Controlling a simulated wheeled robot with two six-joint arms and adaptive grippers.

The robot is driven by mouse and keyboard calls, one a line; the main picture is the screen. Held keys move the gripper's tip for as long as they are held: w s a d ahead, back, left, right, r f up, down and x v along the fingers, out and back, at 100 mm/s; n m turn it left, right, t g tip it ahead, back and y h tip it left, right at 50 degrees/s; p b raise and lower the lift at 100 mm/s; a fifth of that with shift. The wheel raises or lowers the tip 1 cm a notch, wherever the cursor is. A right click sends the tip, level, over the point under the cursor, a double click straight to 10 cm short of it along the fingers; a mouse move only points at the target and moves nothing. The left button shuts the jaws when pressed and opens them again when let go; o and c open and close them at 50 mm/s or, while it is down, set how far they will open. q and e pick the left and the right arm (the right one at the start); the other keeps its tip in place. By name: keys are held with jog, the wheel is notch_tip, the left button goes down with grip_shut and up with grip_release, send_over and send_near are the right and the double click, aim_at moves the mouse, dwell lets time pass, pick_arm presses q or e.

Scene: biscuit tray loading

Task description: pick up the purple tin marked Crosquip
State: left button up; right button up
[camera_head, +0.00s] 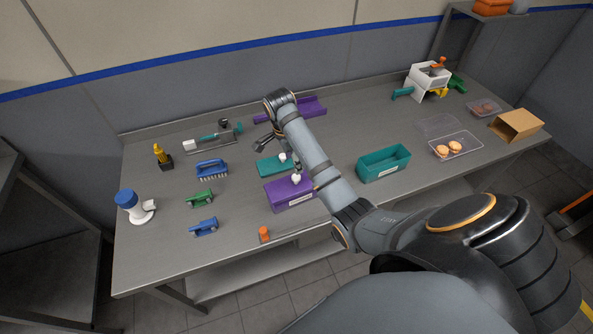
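A purple tin (287,194) with a white knob on top and a white label on its front stands near the front middle of the table. The label's writing is too small to read. My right arm comes in from the right and passes over the table, close beside the tin's right end in the picture. My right gripper (263,143) is beyond the tin, near a flat teal lid (270,168) with a white knob. It appears apart from the tin. Its fingers are small and partly hidden, so their opening is unclear. My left gripper is out of view.
A purple open tray (313,107) lies behind the arm. A teal open tin (371,172) stands right of it. Brushes (212,168), green and blue hand tools and an orange item (264,234) lie around. Clear tubs and a cardboard box (516,124) are at right.

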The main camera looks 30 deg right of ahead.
aim_at(296, 176)
jog(key=f+b, duration=0.2)
jog(key=f, duration=0.1)
jog(key=f+b, duration=0.1)
jog(key=shift+w+d+f, duration=0.1)
jog(key=shift+d+f, duration=0.1)
jog(key=shift+d, duration=0.05)
jog(key=shift+r, duration=0.1)
jog(key=f+b, duration=0.5)
jog(key=shift+s+d+f, duration=0.1)
jog(key=shift+s+f, duration=0.05)
jog(key=shift+s, duration=0.15)
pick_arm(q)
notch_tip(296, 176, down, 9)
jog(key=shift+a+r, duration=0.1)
pick_arm(e)
jog(key=shift+c, duration=0.4)
grip_shut()
jog(key=shift+r, duration=0.2)
